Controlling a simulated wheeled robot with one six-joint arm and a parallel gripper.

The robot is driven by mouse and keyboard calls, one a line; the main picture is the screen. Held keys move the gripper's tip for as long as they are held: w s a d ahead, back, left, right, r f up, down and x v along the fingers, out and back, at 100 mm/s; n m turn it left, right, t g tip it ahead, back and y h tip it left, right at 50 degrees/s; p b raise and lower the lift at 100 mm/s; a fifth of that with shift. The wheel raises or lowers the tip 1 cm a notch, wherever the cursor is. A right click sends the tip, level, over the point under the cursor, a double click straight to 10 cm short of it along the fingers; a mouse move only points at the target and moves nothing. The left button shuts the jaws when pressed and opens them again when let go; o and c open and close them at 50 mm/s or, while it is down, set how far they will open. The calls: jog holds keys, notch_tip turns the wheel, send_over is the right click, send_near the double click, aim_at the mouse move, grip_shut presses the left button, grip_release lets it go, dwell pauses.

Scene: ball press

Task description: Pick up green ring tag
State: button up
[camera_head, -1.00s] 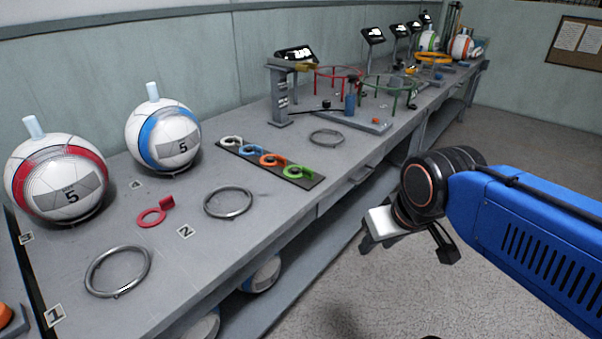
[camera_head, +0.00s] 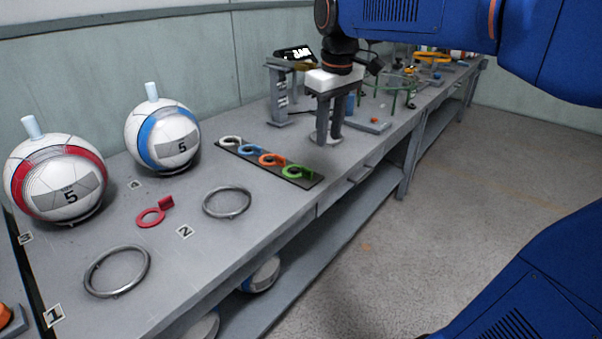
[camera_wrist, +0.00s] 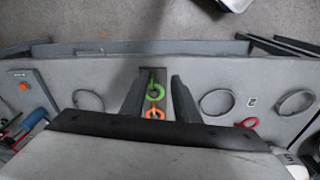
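The green ring tag (camera_head: 300,168) lies at the near right end of a dark strip (camera_head: 233,151) on the bench. In the wrist view the green ring tag (camera_wrist: 152,84) shows between my two fingers, seen from above. My gripper (camera_head: 328,141) points down over the bench, to the right of and above the strip, apart from the tag. In the wrist view my gripper (camera_wrist: 160,76) has its fingers spread with nothing held between them.
Orange (camera_head: 268,156), blue (camera_head: 246,150) and white (camera_head: 229,140) ring tags share the strip. A red tag (camera_head: 150,216) and metal rings (camera_head: 228,214) lie to the left. Two balls (camera_head: 163,154) stand behind. A grey post (camera_head: 279,98) stands behind my gripper.

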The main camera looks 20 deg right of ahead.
notch_tip(320, 180, up, 2)
jog(key=n+g, duration=0.1)
jog(key=n, duration=0.1)
send_over(307, 172)
jog(key=f, duration=1.7)
jog(key=shift+d, duration=0.2)
grip_shut()
